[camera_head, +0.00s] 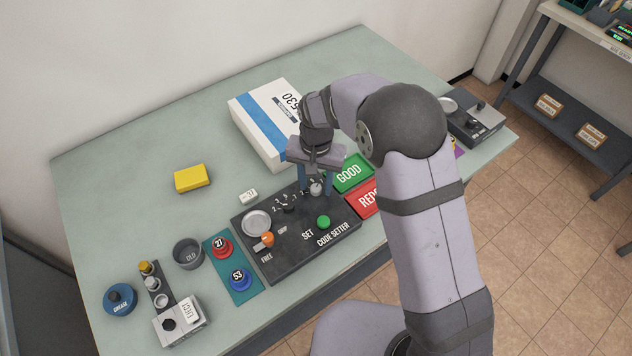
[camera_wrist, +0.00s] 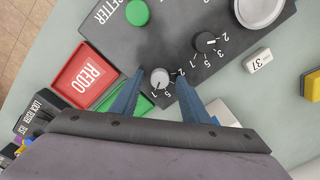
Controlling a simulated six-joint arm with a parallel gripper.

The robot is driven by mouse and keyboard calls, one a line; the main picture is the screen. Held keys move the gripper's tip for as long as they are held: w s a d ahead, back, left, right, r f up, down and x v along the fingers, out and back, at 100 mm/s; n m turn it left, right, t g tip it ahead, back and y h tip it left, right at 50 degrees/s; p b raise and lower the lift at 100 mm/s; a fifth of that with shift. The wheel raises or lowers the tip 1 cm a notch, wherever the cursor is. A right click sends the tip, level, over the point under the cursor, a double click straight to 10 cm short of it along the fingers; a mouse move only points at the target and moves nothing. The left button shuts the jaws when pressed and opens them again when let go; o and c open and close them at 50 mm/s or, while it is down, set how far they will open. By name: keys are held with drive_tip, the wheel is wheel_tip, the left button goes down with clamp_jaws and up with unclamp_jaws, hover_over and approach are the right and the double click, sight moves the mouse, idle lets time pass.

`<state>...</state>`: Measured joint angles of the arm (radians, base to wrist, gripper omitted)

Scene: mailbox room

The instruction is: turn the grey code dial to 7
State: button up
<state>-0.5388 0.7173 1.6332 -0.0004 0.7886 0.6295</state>
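The grey code dial (camera_head: 316,189) is a small light knob at the right of the black code setter panel (camera_head: 285,257). My gripper (camera_head: 315,186) points down over it. In the wrist view the grey dial (camera_wrist: 160,78) lies between my two blue fingertips (camera_wrist: 160,75), which are apart, with a gap visible on each side. I cannot tell whether they are level with the dial or above it. Small white digits ring the dial, partly hidden by the right finger; its pointer setting is too small to read surely. A black dial (camera_wrist: 205,42) with its own digits sits beside it.
The panel also bears a green button (camera_head: 323,222), an orange-topped lever (camera_head: 267,239) and a round metal plate (camera_head: 257,223). Green GOOD (camera_head: 350,174) and red REDO (camera_head: 364,199) trays adjoin its right side. A white box (camera_head: 262,126) stands close behind my gripper.

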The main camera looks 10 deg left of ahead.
sight(317, 187)
drive_tip(key=shift+r+b, duration=0.85)
drive_tip(key=shift+r, duration=2.85)
drive_tip(key=shift+d, duration=0.1)
drive_tip(key=s+d+r, duration=0.1)
drive_tip(key=s+d, duration=0.2)
drive_tip(key=d, duration=0.5)
drive_tip(key=s+d, duration=0.4)
drive_tip(key=d, duration=0.4)
drive_tip(key=s+d+f+n, duration=0.1)
drive_tip(key=s+d, duration=0.6)
drive_tip(key=s, duration=0.3)
drive_tip(key=shift+s+d+f, duration=0.3)
drive_tip(key=shift+s, duration=0.05)
